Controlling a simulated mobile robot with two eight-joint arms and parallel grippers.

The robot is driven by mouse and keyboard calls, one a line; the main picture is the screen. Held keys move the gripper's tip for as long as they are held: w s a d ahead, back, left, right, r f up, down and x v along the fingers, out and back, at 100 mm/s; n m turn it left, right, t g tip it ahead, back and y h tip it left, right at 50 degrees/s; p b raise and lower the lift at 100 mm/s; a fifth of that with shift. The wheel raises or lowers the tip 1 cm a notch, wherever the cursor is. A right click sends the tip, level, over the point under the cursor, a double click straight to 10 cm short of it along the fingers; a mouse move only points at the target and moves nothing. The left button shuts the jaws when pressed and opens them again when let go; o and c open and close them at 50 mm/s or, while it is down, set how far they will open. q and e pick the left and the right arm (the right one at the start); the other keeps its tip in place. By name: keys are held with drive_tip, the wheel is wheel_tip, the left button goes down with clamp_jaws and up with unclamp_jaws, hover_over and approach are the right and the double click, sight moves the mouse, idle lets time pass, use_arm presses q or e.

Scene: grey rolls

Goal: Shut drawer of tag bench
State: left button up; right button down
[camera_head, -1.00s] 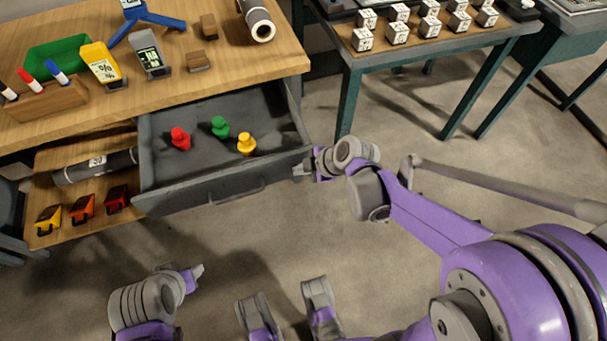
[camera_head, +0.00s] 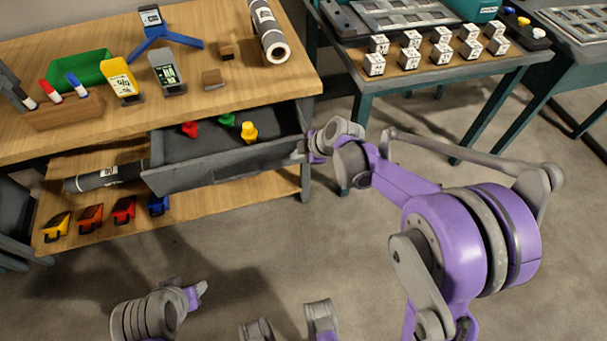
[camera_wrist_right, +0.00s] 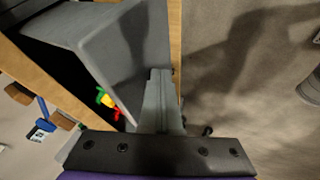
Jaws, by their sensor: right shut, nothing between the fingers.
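The grey drawer (camera_head: 215,171) of the wooden tag bench (camera_head: 225,85) stands partly open. My right gripper (camera_head: 301,150) is shut and empty at the right end of the drawer front. In the right wrist view, the shut fingers (camera_wrist_right: 158,80) lie against the grey drawer front (camera_wrist_right: 130,50); the exact contact is hard to tell. My left gripper (camera_head: 203,288) is low in the head view, away from the bench; its jaws are too small to read.
A lower shelf (camera_head: 215,202) holds a dark roll (camera_head: 100,177) and several coloured tools. The bench top carries a green bin (camera_head: 80,70), markers, tags and a roll (camera_head: 268,35). A table with white cubes (camera_head: 410,40) stands right. The floor in front is clear.

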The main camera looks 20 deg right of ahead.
drive_tip(key=w+p, duration=0.1)
drive_tip(key=w, duration=1.6)
drive_tip(key=shift+w+r, duration=0.1)
drive_tip(key=shift+w, duration=0.05)
